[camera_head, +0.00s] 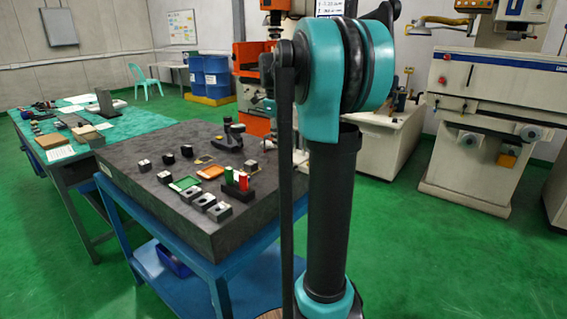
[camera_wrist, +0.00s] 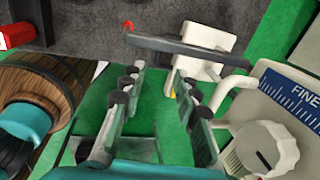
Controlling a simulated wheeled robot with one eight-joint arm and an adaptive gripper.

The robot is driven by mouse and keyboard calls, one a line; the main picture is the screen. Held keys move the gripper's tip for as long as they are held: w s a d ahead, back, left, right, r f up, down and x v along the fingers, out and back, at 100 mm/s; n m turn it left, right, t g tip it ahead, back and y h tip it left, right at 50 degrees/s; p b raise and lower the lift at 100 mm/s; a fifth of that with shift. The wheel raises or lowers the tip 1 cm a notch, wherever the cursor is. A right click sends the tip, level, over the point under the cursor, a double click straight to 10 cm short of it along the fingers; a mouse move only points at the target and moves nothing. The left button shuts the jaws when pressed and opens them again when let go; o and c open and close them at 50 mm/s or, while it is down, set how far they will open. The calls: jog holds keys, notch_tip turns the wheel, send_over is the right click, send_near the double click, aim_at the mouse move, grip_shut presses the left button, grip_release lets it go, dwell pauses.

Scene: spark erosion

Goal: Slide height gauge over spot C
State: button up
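My gripper (camera_wrist: 158,82) shows in the wrist view with its two fingers apart and nothing between them. Just beyond the fingertips is a white block-like fitting with a long dark bar (camera_wrist: 185,50) across it, near the edge of the grey slab; I cannot tell whether this is the height gauge. In the head view a black upright device on a base (camera_head: 230,138) stands toward the back of the dark slab (camera_head: 130,180); it may be the height gauge. Spot C cannot be made out. My arm hides my gripper in the head view.
Small metal blocks (camera_head: 212,205), an orange tray (camera_head: 210,172), a green tray (camera_head: 185,183) and red and green pieces (camera_head: 242,181) lie on the slab. A white panel marked FINE with a knob (camera_wrist: 265,148) is close on the right. Green floor (camera_head: 420,260) is clear at right.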

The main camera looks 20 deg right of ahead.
aim_at(284, 167)
jog(key=f, duration=0.3)
jog(key=d+f, duration=0.1)
jog(key=f, duration=0.2)
jog(key=w+f, duration=0.1)
jog(key=f, duration=0.3)
jog(key=shift+d, duration=0.25)
jog(key=shift+c, duration=0.6)
grip_shut()
